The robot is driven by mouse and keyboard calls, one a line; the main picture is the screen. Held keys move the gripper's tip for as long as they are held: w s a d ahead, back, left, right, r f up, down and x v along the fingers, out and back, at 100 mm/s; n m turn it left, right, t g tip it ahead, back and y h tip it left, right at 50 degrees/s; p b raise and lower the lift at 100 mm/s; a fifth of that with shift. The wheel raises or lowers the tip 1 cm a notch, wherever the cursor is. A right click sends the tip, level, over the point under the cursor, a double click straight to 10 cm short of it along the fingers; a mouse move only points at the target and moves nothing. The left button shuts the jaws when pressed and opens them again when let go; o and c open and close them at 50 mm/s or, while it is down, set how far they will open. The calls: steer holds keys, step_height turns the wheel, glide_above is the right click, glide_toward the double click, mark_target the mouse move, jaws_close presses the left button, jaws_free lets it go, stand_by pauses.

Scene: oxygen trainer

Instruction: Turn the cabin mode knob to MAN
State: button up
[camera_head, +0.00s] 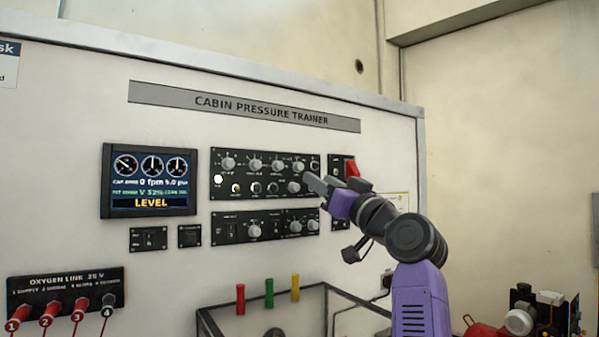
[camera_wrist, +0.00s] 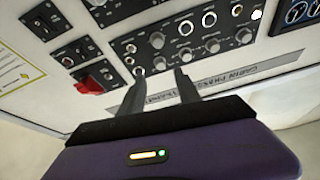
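The cabin mode knob cannot be picked out for certain, because the small panel labels are too small to read. The upper black control panel (camera_head: 246,176) carries two rows of round controls. A larger silver knob (camera_head: 294,187) at the right of its lower row is just left of my gripper (camera_head: 313,184). A silver knob (camera_wrist: 158,40) lies ahead of the gap, seemingly apart from the fingers. MAN marks and the knob's pointer cannot be read.
A red guarded switch (camera_head: 352,168) sits right of the panel, near my wrist; it also shows in the wrist view (camera_wrist: 88,85). A lower knob panel (camera_head: 268,226) is below. A display (camera_head: 150,181) at left reads LEVEL. A glass-sided bin (camera_head: 215,328) stands lower down.

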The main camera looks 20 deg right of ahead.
mark_target(301, 168)
steer(key=p+x, duration=0.2)
steer(key=x, duration=0.4)
steer(key=shift+r, duration=0.2)
steer(key=shift+w+a+r+p, duration=0.1)
steer(key=shift+w+a+p, duration=0.15)
steer(key=shift+w+p, duration=0.25)
steer(key=shift+c, duration=0.2)
jaws_close()
